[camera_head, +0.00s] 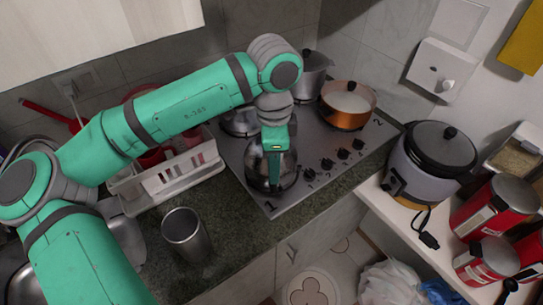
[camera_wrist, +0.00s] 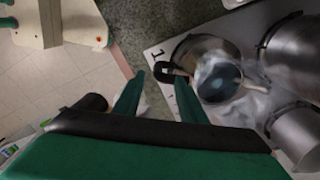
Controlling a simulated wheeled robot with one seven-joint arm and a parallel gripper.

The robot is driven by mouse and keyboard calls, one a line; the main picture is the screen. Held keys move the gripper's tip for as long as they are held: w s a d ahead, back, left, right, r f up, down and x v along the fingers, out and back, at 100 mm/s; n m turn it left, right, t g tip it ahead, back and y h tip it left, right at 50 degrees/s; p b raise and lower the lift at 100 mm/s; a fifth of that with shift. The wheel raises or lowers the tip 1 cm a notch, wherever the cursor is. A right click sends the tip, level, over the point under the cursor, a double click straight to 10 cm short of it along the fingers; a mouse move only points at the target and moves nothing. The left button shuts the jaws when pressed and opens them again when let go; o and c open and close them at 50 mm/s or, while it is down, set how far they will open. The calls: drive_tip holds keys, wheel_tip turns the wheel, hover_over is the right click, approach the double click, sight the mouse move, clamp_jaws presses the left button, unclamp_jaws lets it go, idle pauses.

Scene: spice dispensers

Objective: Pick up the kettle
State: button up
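The kettle (camera_head: 262,180) stands on the front-left part of the stove, dark and shiny, partly hidden under my gripper (camera_head: 274,150). In the wrist view the kettle (camera_wrist: 222,85) shows a shiny body and a dark round lid, right of my fingers. The two green fingers are apart. The handle appears near the tips, closest to the right finger; I cannot tell whether they touch.
A copper pot (camera_head: 346,115) and a steel pot (camera_head: 314,75) stand farther back on the stove (camera_head: 310,155). A white dish rack (camera_head: 170,180) is to the left. A metal cup (camera_head: 187,235) stands on the counter in front. A rice cooker (camera_head: 425,165) is at right.

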wheel_tip(320, 180, down, 2)
drive_tip(key=f, duration=0.3)
drive_tip(key=shift+s+f, duration=0.15)
drive_tip(key=shift+s, duration=0.1)
drive_tip(key=shift+f, duration=0.65)
drive_tip(key=shift+d, duration=0.15)
drive_tip(key=shift+c, duration=0.5)
clamp_jaws()
drive_tip(key=shift+r, duration=0.1)
